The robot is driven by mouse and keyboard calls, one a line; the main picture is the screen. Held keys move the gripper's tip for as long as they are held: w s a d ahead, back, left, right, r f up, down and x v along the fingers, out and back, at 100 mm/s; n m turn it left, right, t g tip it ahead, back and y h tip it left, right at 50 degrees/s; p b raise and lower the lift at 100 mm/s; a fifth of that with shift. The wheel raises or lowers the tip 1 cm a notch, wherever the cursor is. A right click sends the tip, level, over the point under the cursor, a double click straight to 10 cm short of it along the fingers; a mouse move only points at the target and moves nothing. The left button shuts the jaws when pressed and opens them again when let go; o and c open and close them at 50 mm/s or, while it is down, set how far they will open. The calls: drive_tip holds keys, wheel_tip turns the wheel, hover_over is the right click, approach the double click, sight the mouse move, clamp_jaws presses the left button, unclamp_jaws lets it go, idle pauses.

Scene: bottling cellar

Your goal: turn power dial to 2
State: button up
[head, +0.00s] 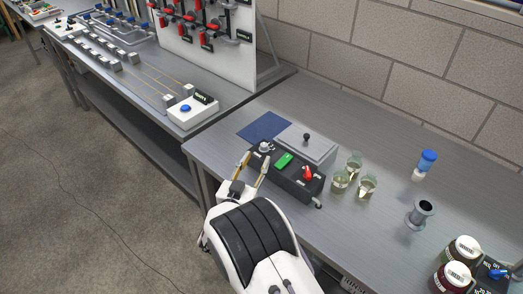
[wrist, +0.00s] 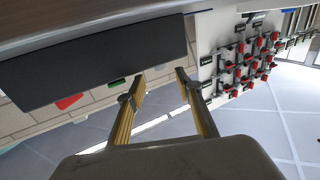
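A black control box (head: 290,178) stands on the grey bench, with a light grey knob (head: 265,147) at its left end, a green switch (head: 283,160) in the middle and a red handle (head: 308,173) at the right. Which of these is the power dial, and its numbers, are too small to read. My gripper (head: 254,166) is open, its fingertips just in front of the left end, close to the grey knob; contact cannot be told. In the wrist view the box's dark side (wrist: 95,62) fills the upper left, and the gap between the fingers (wrist: 161,82) looks empty.
Glass beakers (head: 340,181) stand right of the control box. A blue-capped bottle (head: 426,163), metal cylinder (head: 420,213) and jars (head: 462,250) are farther right.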

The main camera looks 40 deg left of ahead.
sight(263, 148)
drive_tip(key=shift+x, duration=2.75)
drive_tip(key=shift+c, duration=0.4)
clamp_jaws()
